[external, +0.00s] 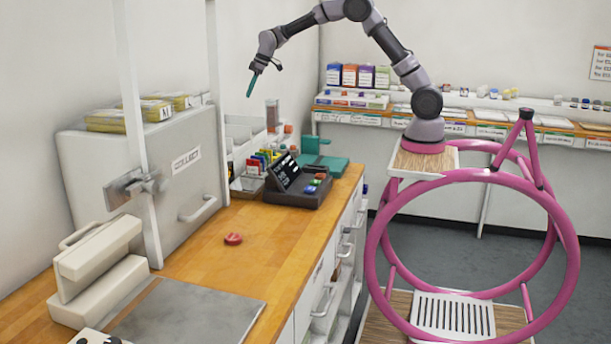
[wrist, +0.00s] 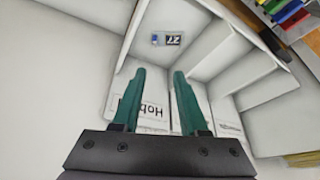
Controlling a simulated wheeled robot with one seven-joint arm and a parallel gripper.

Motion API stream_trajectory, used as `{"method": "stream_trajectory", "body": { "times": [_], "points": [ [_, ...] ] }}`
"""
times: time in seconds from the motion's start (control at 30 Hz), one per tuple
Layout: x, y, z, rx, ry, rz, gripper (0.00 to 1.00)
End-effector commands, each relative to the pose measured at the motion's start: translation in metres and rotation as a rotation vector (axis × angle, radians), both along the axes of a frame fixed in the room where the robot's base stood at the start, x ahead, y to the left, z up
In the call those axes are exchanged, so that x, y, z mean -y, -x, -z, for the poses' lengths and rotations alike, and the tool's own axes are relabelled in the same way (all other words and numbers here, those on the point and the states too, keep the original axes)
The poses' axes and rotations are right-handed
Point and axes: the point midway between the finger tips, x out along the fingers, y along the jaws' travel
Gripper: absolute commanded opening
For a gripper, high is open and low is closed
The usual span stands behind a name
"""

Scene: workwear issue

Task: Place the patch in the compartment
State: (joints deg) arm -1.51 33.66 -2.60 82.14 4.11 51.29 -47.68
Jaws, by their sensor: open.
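My gripper (wrist: 158,75) has two teal fingers, apart with nothing between them. In the external view my gripper (external: 252,85) hangs in the air above the back end of the counter, pointing down. Below it in the wrist view is a white compartment (wrist: 205,45) with upright walls. A small piece with a blue mark and a dark lettered label (wrist: 166,40) lies in it; I cannot tell whether this is the patch. White lettered cards (wrist: 152,112) show between and beside the fingers, partly hidden by them.
A red round object (external: 233,239) lies on the wooden counter (external: 205,255). A dark keypad terminal (external: 297,183), a teal device (external: 322,160) and coloured items (external: 265,158) stand near the compartments. A large grey COLLECT box (external: 150,180) stands left. The counter's middle is mostly clear.

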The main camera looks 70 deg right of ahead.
Motion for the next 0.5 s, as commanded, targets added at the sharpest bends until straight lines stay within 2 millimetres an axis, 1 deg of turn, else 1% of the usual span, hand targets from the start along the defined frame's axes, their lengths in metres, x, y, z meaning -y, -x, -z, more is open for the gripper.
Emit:
{"method": "stream_trajectory", "body": {
  "times": [0.03, 0.07, 0.1, 0.17, 0.2, 0.27, 0.3, 0.37, 0.4, 0.47, 0.5],
  "points": [
    [0.0, 0.02, -0.03, 0.014, -0.014, 0.032, 0.43],
    [0.001, 0.033, -0.044, 0.017, -0.024, 0.055, 0.43],
    [0.001, 0.051, -0.062, 0.021, -0.038, 0.085, 0.43],
    [0.001, 0.079, -0.085, 0.026, -0.059, 0.131, 0.43],
    [0.001, 0.098, -0.099, 0.029, -0.074, 0.16, 0.43],
    [0.001, 0.128, -0.119, 0.034, -0.095, 0.206, 0.43],
    [0.002, 0.148, -0.13, 0.039, -0.11, 0.235, 0.43],
    [0.002, 0.179, -0.145, 0.044, -0.132, 0.278, 0.43],
    [0.002, 0.201, -0.153, 0.048, -0.146, 0.307, 0.43],
    [0.002, 0.233, -0.163, 0.053, -0.168, 0.35, 0.43],
    [0.002, 0.254, -0.167, 0.058, -0.183, 0.379, 0.43]
  ]
}}
